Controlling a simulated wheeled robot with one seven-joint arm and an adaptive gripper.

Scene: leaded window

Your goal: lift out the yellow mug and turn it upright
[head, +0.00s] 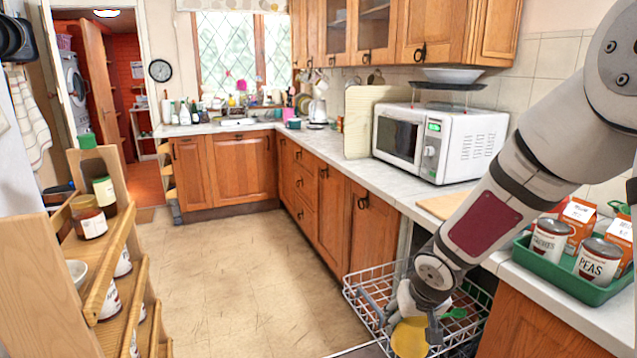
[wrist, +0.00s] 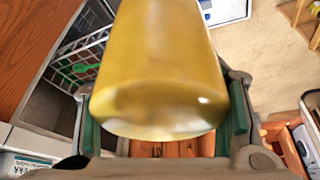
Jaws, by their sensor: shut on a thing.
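The yellow mug (head: 409,340) is low in the head view, at the front of the white wire rack (head: 357,290). My gripper (head: 413,322) points down and is shut on the mug. In the wrist view the mug (wrist: 160,70) fills the middle, held between the green finger pads of my gripper (wrist: 165,118). A smooth rounded end of the mug faces the wrist camera. Its handle and opening are hidden, so I cannot tell exactly how it is turned. In the wrist view the rack (wrist: 75,62) lies to the left of the mug.
A green utensil (head: 455,313) is in the rack. A green tray (head: 560,268) with cans and cartons stands on the right counter, near my arm. A wooden shelf (head: 130,240) with jars stands at left. The floor (head: 235,270) between is clear.

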